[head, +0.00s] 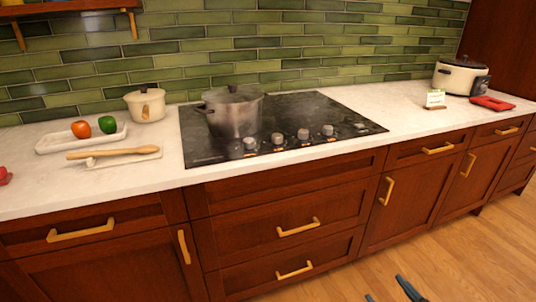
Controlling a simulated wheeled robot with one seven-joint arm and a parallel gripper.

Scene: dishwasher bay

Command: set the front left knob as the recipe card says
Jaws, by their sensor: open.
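The black cooktop (335,110) is set in the white counter. A row of pale knobs runs along its front edge. The leftmost knob (249,143) is in front of the steel pot; its pointer setting is too small to read. Other knobs (277,139) stand to its right. A small white card (435,97) with a green top edge stands on the counter right of the cooktop; its writing is not legible. My gripper (388,294) shows only in part at the bottom edge, open, low over the floor, well away from the knobs.
A lidded steel pot (234,112) stands on the cooktop's left side, close behind the knobs. A cooker (458,77) and red cloth (492,103) are right. The floor (450,250) is clear.

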